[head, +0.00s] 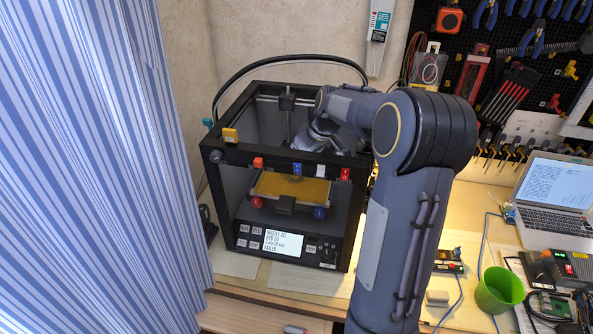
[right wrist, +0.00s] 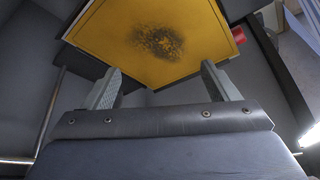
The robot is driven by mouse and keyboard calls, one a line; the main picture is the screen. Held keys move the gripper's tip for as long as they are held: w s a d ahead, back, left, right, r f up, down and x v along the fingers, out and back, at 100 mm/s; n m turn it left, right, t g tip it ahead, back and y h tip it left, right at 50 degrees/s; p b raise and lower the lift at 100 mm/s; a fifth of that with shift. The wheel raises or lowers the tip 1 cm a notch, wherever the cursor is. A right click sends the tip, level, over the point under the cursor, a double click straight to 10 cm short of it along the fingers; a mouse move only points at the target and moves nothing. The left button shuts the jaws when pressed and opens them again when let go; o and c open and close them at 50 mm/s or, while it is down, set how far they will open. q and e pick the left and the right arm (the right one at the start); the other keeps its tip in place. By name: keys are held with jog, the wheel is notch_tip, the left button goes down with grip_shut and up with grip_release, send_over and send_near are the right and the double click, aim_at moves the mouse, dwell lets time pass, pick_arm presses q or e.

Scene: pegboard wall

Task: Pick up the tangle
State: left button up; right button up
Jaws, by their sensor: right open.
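A black-framed 3D printer (head: 232,155) stands on the table, with a yellow-orange bed (head: 312,190) inside it. The bed also fills the top of the right wrist view (right wrist: 205,35). A dark, speckled patch (right wrist: 157,42) lies near the middle of the bed; I cannot tell whether it is the tangle itself or a mark. My right arm reaches into the printer from the right, and its gripper is partly hidden by the frame in the head view. In the right wrist view my right gripper (right wrist: 158,75) is open and empty, its fingers on either side below the patch. My left gripper is not in view.
The printer's top bar and posts closely surround my right arm. A striped curtain (head: 90,150) hangs at the left. A green cup (head: 499,290), a laptop (head: 553,190) and electronics stand at the right. Tools hang on the black pegboard (head: 520,60) behind.

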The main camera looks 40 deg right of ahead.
jog(key=x, duration=0.2)
jog(key=p+x, duration=0.1)
jog(key=x, duration=0.3)
jog(key=shift+w+p, duration=0.35)
jog(key=c, duration=1.1)
